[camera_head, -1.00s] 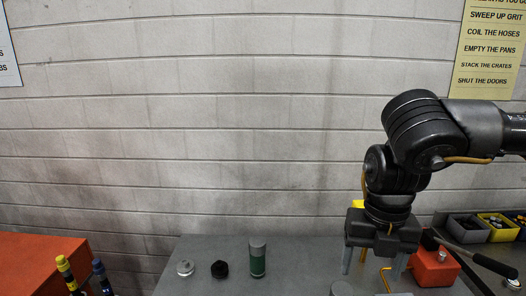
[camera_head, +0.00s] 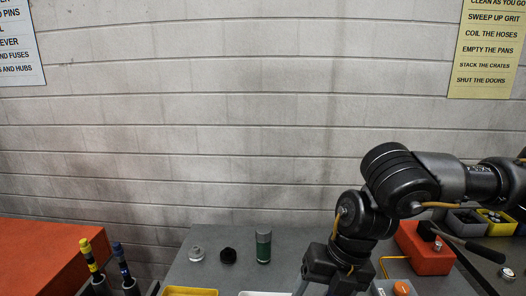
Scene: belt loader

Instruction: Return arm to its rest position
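My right arm comes in from the right and reaches down over the grey bench (camera_head: 205,268). My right gripper (camera_head: 333,286) points down at the bottom edge of the view, left of a red box (camera_head: 425,256). Its fingers stand apart and nothing shows between them; the tips are cut off by the edge. My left gripper is not in view.
A silver cap (camera_head: 197,254), a black nut-like part (camera_head: 228,256) and a green cylinder (camera_head: 263,247) stand on the bench. A yellow tray (camera_head: 190,291) shows at the bottom. An orange surface (camera_head: 45,255) is at left. Small bins (camera_head: 467,222) stand at right.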

